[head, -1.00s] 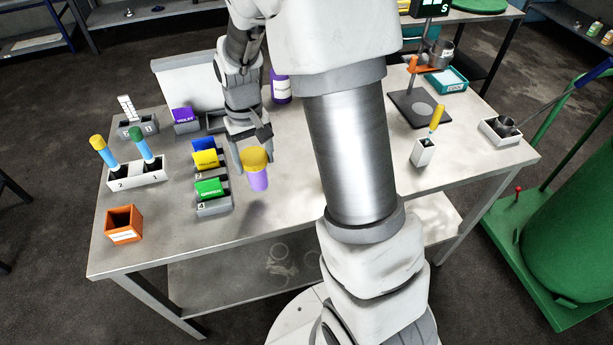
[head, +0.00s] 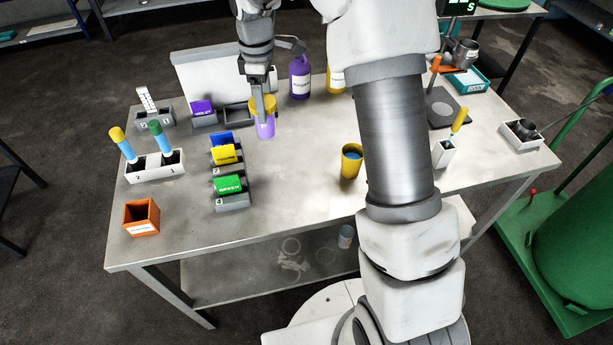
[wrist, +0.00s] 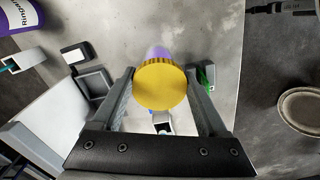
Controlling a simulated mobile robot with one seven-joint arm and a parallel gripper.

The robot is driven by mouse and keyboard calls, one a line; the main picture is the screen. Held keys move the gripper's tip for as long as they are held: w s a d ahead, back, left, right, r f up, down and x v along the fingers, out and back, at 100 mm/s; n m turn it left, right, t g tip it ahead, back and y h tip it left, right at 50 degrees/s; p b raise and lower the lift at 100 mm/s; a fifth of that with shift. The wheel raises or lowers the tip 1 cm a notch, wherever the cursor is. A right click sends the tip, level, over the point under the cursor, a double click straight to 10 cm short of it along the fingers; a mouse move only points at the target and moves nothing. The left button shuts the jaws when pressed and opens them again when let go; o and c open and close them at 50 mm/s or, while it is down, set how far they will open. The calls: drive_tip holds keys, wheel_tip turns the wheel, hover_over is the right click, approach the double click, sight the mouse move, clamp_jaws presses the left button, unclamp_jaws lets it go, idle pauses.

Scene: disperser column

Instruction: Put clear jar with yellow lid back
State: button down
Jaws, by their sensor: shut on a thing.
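The clear jar with yellow lid (head: 265,128) looks purple through its walls. My gripper (head: 261,107) is shut on it, with one finger on each side of the lid in the wrist view (wrist: 160,85). The jar looks upright, just right of an empty grey holder (head: 238,116) beside the violet-labelled block (head: 203,110). That holder also shows left of the jar in the wrist view (wrist: 97,82). I cannot tell the jar's exact height above the table.
Yellow and green blocks (head: 228,185) sit in grey stands in front. A white rack (head: 155,166) holds two tools; an orange box (head: 141,217) stands front left. A purple bottle (head: 300,78) stands behind. A yellow cup (head: 351,162) is to the right, with clear table between.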

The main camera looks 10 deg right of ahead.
drive_tip(key=shift+w+a+r+n, duration=0.1)
drive_tip(key=shift+w+n, duration=0.1)
drive_tip(key=shift+n, duration=0.1)
drive_tip(key=shift+s+d, duration=0.2)
drive_tip(key=s+d+f, duration=0.7)
drive_tip(key=d+f, duration=0.1)
drive_tip(key=f, duration=0.2)
drive_tip(key=shift+s+f, duration=0.3)
drive_tip(key=shift+f, duration=0.1)
drive_tip(key=shift+f, duration=0.15)
unclamp_jaws()
